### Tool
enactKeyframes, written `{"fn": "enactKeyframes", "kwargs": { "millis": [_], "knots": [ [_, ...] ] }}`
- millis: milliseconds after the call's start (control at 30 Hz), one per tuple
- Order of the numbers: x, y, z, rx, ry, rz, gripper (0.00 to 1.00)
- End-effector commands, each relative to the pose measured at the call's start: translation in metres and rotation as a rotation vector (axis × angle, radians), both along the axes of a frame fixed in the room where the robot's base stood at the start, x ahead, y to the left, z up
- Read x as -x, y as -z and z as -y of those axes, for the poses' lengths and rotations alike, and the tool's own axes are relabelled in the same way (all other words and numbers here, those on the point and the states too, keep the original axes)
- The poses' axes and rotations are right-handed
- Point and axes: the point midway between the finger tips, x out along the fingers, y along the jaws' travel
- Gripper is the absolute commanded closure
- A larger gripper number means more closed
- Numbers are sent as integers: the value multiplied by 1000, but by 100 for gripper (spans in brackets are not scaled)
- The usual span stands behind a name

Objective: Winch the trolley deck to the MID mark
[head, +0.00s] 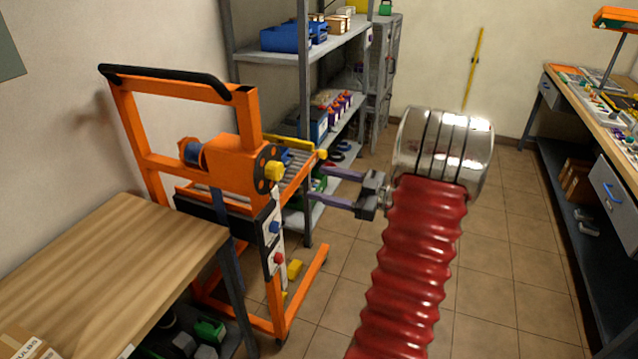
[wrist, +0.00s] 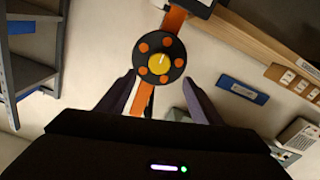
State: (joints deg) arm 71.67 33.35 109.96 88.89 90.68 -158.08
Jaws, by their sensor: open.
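The orange trolley (head: 175,85) with a black push handle stands left of centre in the head view. Its winch housing (head: 232,160) carries a black disc with a yellow hub (head: 274,171). The grey roller deck (head: 298,172) sits behind the winch. A white plate (head: 268,240) with a blue and a red knob is on the post below; no MID mark is readable. My gripper (head: 314,183) is open and empty, right of the disc and apart from it. In the wrist view the disc (wrist: 175,52) with orange dots lies ahead, between the purple fingers (wrist: 160,84).
A wooden table (head: 110,255) stands at the front left, close to the trolley. A grey shelf rack (head: 268,68) with boxes is behind the trolley. A workbench (head: 592,125) with tools runs along the right. The tiled floor between is clear.

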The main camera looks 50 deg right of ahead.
Motion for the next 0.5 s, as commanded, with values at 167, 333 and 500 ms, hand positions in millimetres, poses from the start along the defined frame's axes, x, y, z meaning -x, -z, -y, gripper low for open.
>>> {"fn": "enactKeyframes", "kwargs": {
  "millis": [167, 333, 500],
  "knots": [
    [0, 0, 0, 0, 0, 0, 40],
    [-4, -2, -9, -10, -21, -19, 40],
    [-20, -10, -51, -63, -111, -117, 40]
  ]
}}
